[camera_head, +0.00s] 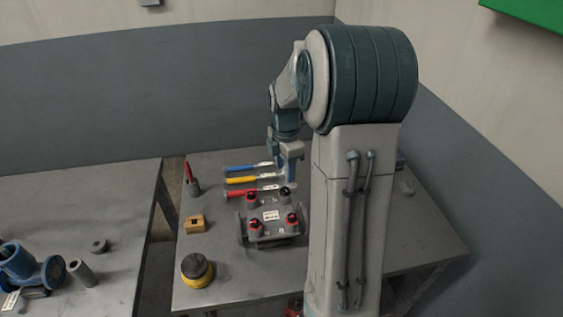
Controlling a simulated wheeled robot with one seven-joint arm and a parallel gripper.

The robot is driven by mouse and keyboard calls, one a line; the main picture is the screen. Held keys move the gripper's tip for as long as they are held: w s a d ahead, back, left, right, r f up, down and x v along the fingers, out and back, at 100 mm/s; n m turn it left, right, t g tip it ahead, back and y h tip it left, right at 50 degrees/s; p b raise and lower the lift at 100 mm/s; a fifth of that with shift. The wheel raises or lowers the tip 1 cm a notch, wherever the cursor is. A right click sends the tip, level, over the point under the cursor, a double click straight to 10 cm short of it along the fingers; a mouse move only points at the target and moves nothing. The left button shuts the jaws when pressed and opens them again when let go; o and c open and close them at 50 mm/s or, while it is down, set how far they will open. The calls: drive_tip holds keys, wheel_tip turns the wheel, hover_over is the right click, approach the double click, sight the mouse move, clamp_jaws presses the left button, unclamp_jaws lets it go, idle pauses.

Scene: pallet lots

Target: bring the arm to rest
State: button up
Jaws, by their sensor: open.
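My arm rises at the right of the head view and bends over the grey table (210,288). My gripper (287,174) points down above the back part of this table, near the right ends of a row of tools. Its jaws are open and I see nothing held between them. My own upper arm hides part of the table's right side.
Blue (240,170), yellow (243,180) and red (245,192) handled tools lie close to my gripper. In front sits a grey block (271,216) with red and black knobs. A yellow-black round item (196,269), a wooden block (195,224) and a red-tipped holder (193,186) stand left.

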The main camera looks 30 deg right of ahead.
drive_tip(key=s+a+r+m+t, duration=0.2)
drive_tip(key=s+a+r+m, duration=0.2)
drive_tip(key=s+a+m, duration=0.3)
drive_tip(key=s+a+r+m+t+b, duration=0.1)
drive_tip(key=s+a+r+m, duration=0.3)
drive_tip(key=s+m, duration=0.7)
drive_tip(key=s+a, duration=0.1)
drive_tip(key=a, duration=0.1)
drive_tip(key=shift+s+a+t, duration=0.15)
drive_tip(key=shift+a+t, duration=0.25)
drive_tip(key=shift+r, duration=0.1)
drive_tip(key=shift+c, duration=0.7)
drive_tip(key=shift+a, duration=0.15)
